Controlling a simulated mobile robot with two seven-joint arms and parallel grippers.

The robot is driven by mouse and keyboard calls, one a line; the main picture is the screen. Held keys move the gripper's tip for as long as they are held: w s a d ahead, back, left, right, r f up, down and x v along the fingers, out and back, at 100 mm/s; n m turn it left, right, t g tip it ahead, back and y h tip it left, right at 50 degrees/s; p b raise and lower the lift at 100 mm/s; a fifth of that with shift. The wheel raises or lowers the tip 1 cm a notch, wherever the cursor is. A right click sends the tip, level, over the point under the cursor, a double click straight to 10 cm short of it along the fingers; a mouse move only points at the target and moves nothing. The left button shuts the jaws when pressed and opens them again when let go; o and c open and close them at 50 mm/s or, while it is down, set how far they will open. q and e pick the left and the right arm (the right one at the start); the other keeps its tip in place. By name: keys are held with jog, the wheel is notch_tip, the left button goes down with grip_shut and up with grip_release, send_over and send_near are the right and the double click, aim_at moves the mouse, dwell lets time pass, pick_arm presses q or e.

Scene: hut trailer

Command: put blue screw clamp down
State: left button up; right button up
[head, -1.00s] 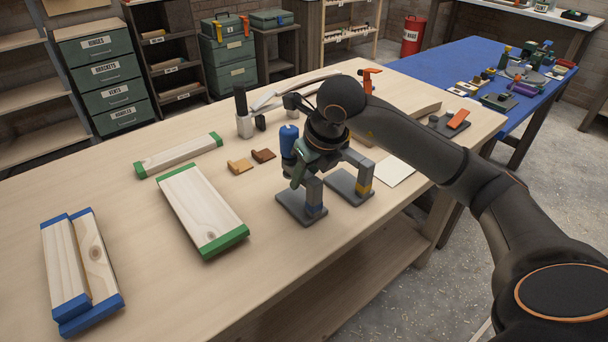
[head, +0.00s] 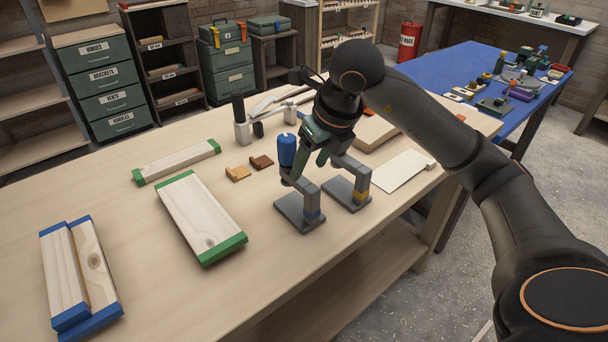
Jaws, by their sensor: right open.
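The blue screw clamp (head: 287,150) has a bright blue upright handle. It stands at the left grey stand (head: 299,213), which has a blue band on its post. The lower part of the clamp is partly lost against the post. My right gripper (head: 313,149) is open, close to the right of the blue handle and above the stands. It looks apart from the clamp, though the overlap makes contact hard to judge. My left gripper is not in view.
A green-ended board (head: 202,216) and blue-ended boards (head: 72,275) lie left on the workbench. Two small brown blocks (head: 238,173) lie between board and clamp. A white sheet (head: 400,170) lies right of the stands. The bench front (head: 150,305) is clear.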

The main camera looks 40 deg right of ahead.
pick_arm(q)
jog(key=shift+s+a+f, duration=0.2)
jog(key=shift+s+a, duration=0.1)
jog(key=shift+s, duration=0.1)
pick_arm(e)
jog(key=v, duration=0.5)
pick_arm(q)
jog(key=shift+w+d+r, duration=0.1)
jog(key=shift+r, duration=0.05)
